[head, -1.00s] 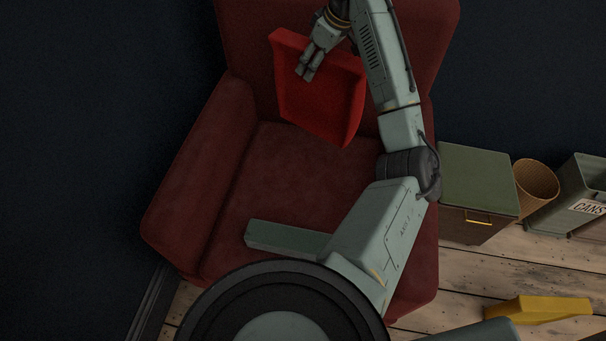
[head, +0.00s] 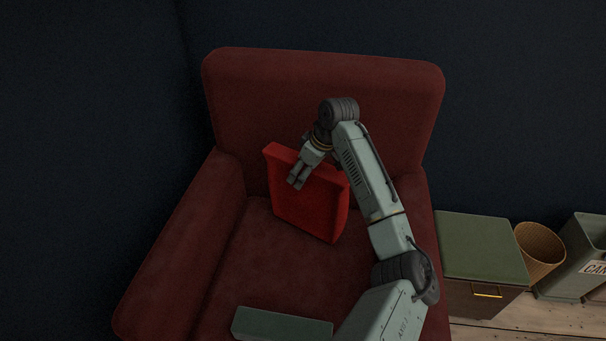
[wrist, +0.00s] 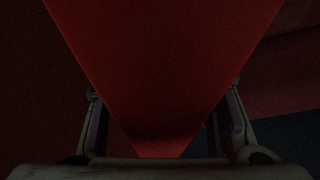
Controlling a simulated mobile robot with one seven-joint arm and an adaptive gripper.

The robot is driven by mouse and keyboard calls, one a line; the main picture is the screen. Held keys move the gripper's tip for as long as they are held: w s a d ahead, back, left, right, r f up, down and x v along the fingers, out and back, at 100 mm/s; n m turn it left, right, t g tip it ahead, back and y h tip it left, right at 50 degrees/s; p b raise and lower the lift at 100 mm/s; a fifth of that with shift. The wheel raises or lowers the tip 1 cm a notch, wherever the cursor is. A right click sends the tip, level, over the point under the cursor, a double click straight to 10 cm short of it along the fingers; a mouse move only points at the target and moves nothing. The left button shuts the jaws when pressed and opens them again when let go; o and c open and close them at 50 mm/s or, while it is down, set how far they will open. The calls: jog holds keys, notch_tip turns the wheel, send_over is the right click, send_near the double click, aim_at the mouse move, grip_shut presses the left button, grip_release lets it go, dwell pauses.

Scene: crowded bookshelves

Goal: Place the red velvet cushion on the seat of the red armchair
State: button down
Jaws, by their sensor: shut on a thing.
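The bright red velvet cushion (head: 312,208) stands tilted on edge above the seat (head: 285,268) of the dark red armchair (head: 325,85), in front of its backrest. I cannot tell whether its lower edge touches the seat. My gripper (head: 297,181) is shut on the cushion's upper edge. In the wrist view the cushion (wrist: 165,70) fills the middle, between the two fingers (wrist: 165,135). The cushion's far side is hidden.
A green-topped cabinet (head: 483,247), a wicker basket (head: 540,250) and a bin marked with letters (head: 588,260) stand right of the armchair. The left armrest (head: 190,245) is clear. Dark walls are behind and at the left.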

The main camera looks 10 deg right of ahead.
jog(key=shift+f, duration=0.35)
jog(key=c, duration=0.8)
grip_release()
jog(key=shift+o, duration=0.2)
jog(key=b+v, duration=0.1)
jog(key=v, duration=1.1)
jog(key=shift+b, duration=0.3)
